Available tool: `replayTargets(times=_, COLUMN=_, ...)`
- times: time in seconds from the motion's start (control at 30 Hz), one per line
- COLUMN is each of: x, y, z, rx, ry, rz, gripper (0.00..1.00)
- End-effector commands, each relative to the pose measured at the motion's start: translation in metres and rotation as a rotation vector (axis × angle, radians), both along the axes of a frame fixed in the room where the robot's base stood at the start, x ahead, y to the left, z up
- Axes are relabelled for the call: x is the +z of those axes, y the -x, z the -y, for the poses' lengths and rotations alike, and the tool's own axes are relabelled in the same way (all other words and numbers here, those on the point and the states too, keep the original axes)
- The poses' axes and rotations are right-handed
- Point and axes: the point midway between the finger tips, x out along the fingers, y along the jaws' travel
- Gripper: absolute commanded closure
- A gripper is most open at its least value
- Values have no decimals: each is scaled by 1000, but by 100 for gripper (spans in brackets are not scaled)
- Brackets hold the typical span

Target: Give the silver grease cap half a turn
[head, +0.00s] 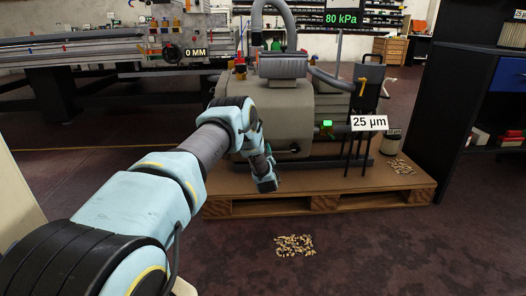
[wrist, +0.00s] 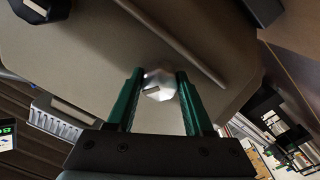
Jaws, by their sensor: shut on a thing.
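The silver grease cap (wrist: 159,85) shows in the wrist view as a faceted, shiny cap with a dark slot, on the face of the grey-beige pump housing (wrist: 200,22). My gripper (wrist: 158,88) has its two green fingers on either side of the cap, shut on it. In the head view my gripper (head: 267,183) is at the front of the pump (head: 287,105), low on its left part; the cap is hidden there behind my arm.
The pump stands on a wooden pallet (head: 330,203). A thin rod (wrist: 170,40) runs across the housing close to the cap. A black knob (wrist: 38,10) is at the upper left of the wrist view. Small scattered pieces (head: 294,245) lie on the floor ahead of the pallet.

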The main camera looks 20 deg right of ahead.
Motion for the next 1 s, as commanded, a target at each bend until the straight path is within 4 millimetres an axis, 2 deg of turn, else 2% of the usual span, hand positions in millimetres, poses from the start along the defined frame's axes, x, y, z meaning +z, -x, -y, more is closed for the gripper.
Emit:
replayTargets(times=0.7, x=0, y=1, z=1, rx=-3, ry=-664, rz=125, gripper=100)
replayTargets(times=1.0, x=-1, y=1, z=1, rx=-2, ry=-878, rz=164, gripper=100)
